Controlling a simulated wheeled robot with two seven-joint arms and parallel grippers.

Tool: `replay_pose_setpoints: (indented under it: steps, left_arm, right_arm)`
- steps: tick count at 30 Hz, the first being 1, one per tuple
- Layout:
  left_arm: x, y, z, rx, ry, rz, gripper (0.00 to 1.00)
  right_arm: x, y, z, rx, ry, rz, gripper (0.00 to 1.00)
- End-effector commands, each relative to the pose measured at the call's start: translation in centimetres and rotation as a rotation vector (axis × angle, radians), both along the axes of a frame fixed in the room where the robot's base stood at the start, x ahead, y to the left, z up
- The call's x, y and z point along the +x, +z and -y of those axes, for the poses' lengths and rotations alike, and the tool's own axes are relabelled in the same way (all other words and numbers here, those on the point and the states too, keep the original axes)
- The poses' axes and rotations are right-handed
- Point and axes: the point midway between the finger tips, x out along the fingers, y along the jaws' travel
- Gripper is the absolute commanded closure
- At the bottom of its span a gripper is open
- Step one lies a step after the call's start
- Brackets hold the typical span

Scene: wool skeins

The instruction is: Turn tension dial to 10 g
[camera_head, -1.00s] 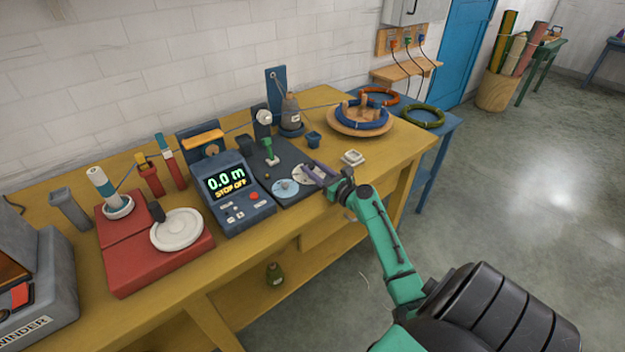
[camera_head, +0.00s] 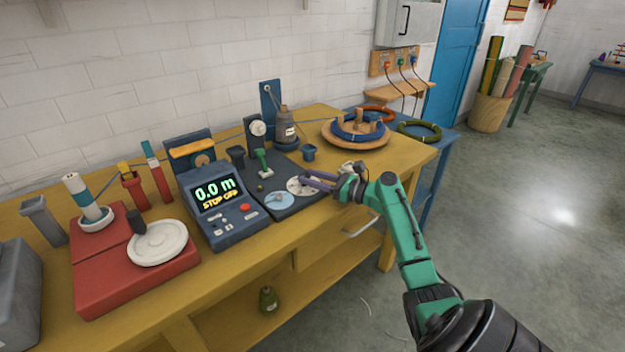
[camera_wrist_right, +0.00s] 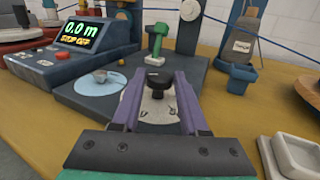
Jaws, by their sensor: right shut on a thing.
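The tension dial (camera_head: 298,187) is a pale round plate on the dark base at the table's right part. In the right wrist view its black knob (camera_wrist_right: 156,80) stands between the purple fingers of my right gripper (camera_wrist_right: 157,88), which is shut on it. The dial plate (camera_wrist_right: 160,108) shows below the knob, with small marks too small to read. In the head view my right gripper (camera_head: 312,181) reaches in from the right and partly covers the dial. My left gripper is not in view.
A light blue disc (camera_head: 279,200) lies left of the dial, and a green lever (camera_head: 262,160) stands behind. The counter (camera_head: 222,205) reads 0.0 m, STOP OFF. A small white dish (camera_wrist_right: 298,155) sits at right. A blue skein (camera_head: 358,131) lies on a round wooden stand.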

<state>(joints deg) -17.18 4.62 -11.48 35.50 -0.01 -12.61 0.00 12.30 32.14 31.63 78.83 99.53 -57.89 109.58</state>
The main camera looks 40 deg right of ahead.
Motion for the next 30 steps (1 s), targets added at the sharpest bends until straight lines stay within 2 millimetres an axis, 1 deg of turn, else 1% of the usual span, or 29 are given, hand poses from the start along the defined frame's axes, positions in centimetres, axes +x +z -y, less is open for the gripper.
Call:
replay_pose_setpoints:
  steps: [1, 4, 5, 6, 7, 16, 20, 23, 30]
  left_arm:
    - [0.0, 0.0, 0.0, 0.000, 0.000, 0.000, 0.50]
    - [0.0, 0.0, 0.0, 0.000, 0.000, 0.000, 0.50]
    - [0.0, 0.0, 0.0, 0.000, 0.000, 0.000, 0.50]
    - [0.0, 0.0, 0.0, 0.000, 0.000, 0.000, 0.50]
    - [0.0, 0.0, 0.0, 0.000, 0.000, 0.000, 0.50]
    - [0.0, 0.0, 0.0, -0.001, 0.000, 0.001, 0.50]
    - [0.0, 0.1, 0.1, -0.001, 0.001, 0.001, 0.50]
    - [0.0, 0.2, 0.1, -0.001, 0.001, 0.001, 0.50]
    - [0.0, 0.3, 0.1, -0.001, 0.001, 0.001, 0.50]
  right_arm:
    - [0.0, -0.3, -0.2, 0.001, 0.005, -0.006, 1.00]
    - [0.0, -0.3, -0.2, 0.001, 0.005, -0.006, 1.00]
    - [0.0, -0.3, -0.2, 0.000, 0.005, -0.007, 0.45]
    - [0.0, -0.3, -0.2, 0.001, 0.005, -0.006, 0.30]
    - [0.0, -0.3, -0.2, 0.001, 0.004, -0.006, 0.27]
    - [-0.1, -0.2, -0.1, 0.000, 0.001, -0.002, 0.27]
    - [-1.1, -0.2, 0.4, 0.001, 0.000, -0.004, 0.27]
    - [-2.9, -0.2, 1.1, -0.001, -0.001, -0.005, 0.27]
    - [-8.9, -0.3, 3.6, 0.000, 0.000, -0.006, 0.27]
